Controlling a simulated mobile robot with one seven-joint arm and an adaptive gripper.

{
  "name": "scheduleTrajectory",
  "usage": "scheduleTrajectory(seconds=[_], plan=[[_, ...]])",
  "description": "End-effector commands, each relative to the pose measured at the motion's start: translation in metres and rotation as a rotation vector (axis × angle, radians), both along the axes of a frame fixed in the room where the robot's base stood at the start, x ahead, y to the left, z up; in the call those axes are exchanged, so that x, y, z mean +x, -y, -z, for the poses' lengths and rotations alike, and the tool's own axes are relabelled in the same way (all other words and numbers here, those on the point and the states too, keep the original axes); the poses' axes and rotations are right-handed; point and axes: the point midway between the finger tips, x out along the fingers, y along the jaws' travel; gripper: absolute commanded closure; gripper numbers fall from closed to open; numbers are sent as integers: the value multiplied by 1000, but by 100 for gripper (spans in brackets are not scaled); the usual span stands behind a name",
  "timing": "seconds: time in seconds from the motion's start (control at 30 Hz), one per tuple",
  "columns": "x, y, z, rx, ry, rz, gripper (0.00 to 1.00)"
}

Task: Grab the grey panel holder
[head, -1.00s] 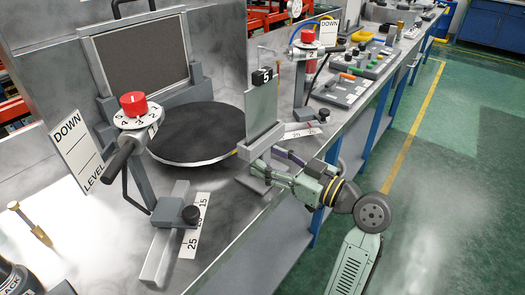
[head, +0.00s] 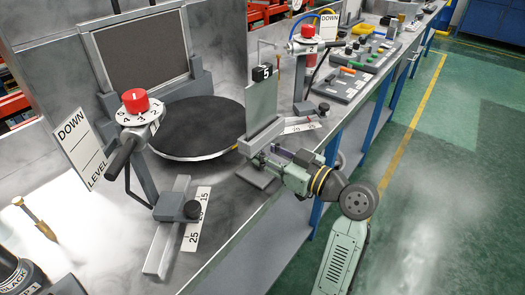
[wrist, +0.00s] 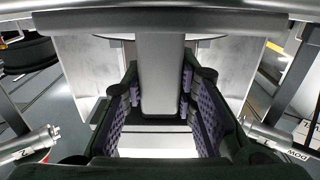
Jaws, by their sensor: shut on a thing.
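The grey panel holder (head: 262,108) is an upright flat grey plate with a dark block marked 5 at its top, near the middle of the head view. A flat grey foot (head: 256,177) shows below it. My gripper (head: 268,157) reaches it from the right, low on the plate, and is shut on it. In the wrist view the holder's grey upright (wrist: 160,75) stands between my gripper's purple-padded fingers (wrist: 158,108). I cannot tell whether the foot touches the bench.
A black round disc (head: 195,128) lies on the metal bench (head: 235,205) to the left. A red-knobbed dial stand (head: 135,102) and a ruled slide (head: 175,225) are nearer. Another dial stand (head: 306,32) is behind to the right. The green floor at right is open.

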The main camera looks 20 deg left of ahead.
Motion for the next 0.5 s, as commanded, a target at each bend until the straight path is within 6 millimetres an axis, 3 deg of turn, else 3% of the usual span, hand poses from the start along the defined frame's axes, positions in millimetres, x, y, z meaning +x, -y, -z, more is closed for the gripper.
scheduleTrajectory(seconds=[0.2, 0.5], plan=[[0, 0, 0, 0, 0, 0, 100], [0, 0, -1, 1, 3, 0, 100]])
